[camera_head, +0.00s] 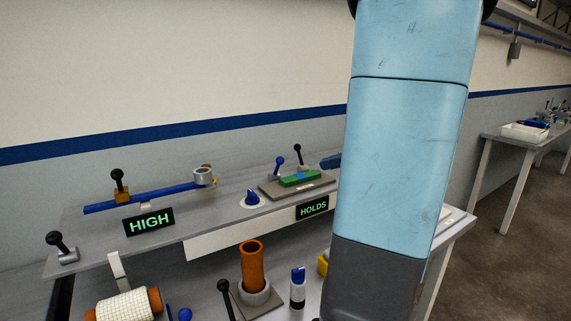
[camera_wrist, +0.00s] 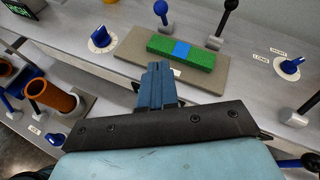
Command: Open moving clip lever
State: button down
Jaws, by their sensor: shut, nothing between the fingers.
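No label that I can read marks the moving clip lever. A grey plate (camera_head: 268,188) carries a green block (camera_head: 300,180) with a blue middle part. Behind the block stand a blue-knobbed lever (camera_head: 279,168) and a black-knobbed lever (camera_head: 297,155). In the wrist view these are the blue-knobbed lever (camera_wrist: 161,11), the black-knobbed lever (camera_wrist: 224,22) and the green block (camera_wrist: 200,56). My gripper (camera_wrist: 156,68) is shut and empty, its blue fingers just in front of the plate in the picture. My arm hides part of the bench in the head view.
A blue rail (camera_head: 140,199) bears a grey ring and another black-knobbed lever (camera_head: 118,185). A blue dial (camera_head: 252,198) sits left of the plate. Signs read HIGH (camera_head: 149,221) and HOLDS (camera_head: 312,208). An orange tube (camera_head: 252,266) stands upright lower down.

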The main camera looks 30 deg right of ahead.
jog(key=shift+d, duration=0.4)
send_near(277, 167)
jog(key=f, duration=0.2)
jog(key=d+f, duration=0.1)
jog(key=shift+s, duration=0.3)
jog(key=shift+w+a+r, duration=0.15)
jog(key=shift+w+a, duration=0.1)
jog(key=shift+w, duration=0.25)
jog(key=shift+w+a+r, duration=0.1)
jog(key=shift+w+a, duration=0.15)
jog(key=shift+w, duration=0.25)
jog(key=shift+w+a+r, duration=0.35)
jog(key=shift+w+a, duration=0.15)
jog(key=shift+w, duration=0.3)
